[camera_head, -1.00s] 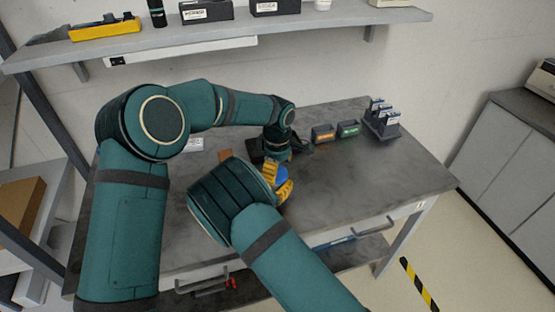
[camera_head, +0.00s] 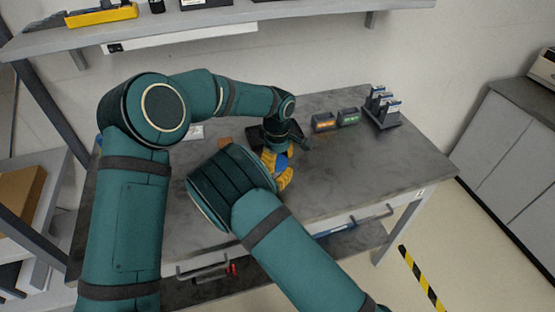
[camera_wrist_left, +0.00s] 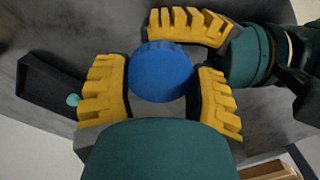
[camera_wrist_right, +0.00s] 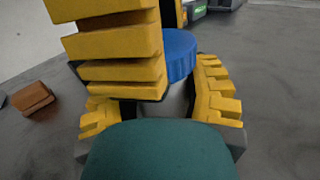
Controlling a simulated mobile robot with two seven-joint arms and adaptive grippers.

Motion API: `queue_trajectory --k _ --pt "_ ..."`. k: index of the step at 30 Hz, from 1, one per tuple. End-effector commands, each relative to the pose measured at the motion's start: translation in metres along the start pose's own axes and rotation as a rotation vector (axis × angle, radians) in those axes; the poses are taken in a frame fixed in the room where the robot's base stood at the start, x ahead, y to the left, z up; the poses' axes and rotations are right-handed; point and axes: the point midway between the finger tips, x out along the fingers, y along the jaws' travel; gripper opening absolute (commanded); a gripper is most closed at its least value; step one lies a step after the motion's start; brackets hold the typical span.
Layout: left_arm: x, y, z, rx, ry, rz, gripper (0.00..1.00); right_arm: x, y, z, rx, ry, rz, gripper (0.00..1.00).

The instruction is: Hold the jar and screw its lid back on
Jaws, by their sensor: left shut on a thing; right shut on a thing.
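The blue lid (camera_wrist_left: 160,72) sits between the two yellow fingers of my left gripper (camera_wrist_left: 163,95), which is shut on it from above. The grey jar body (camera_wrist_right: 178,100) shows just under the lid, between the fingers of my right gripper (camera_wrist_right: 160,105), which is shut on it. In the right wrist view a left gripper finger covers part of the lid (camera_wrist_right: 180,52) and jar. In the head view the lid (camera_head: 281,162) is a small blue patch among yellow fingers, and the jar is hidden. I cannot tell how firmly the lid is seated.
A black open box (camera_wrist_left: 45,88) lies beside the grippers. A brown block (camera_wrist_right: 32,98) is on the table (camera_head: 400,165). Two small labelled bins, orange (camera_head: 323,123) and green (camera_head: 347,117), and a dark rack (camera_head: 382,115) stand at the back right. The table's right front is clear.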

Motion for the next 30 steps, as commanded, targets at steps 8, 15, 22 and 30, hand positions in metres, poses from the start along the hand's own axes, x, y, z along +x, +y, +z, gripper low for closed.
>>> queue_trajectory --k 8,15,22,30 --pt "0.0003 0.0 -0.0004 0.515 0.001 0.0 0.15 0.0 0.0 0.0002 0.0 0.0 0.0 0.0" --pt "0.0007 -0.0001 -0.0003 0.968 -0.001 0.001 0.15 -0.0001 0.0 0.0002 0.0 0.0 0.0 0.0" --pt "0.0009 0.0 -0.0003 1.408 0.0 0.001 0.15 -0.0001 0.0 0.0002 0.0 -0.001 0.0 0.0" --pt "0.0013 -0.0001 -0.0006 1.927 0.0 0.001 0.15 -0.0001 0.0 0.0002 0.0 -0.001 0.0 0.0"
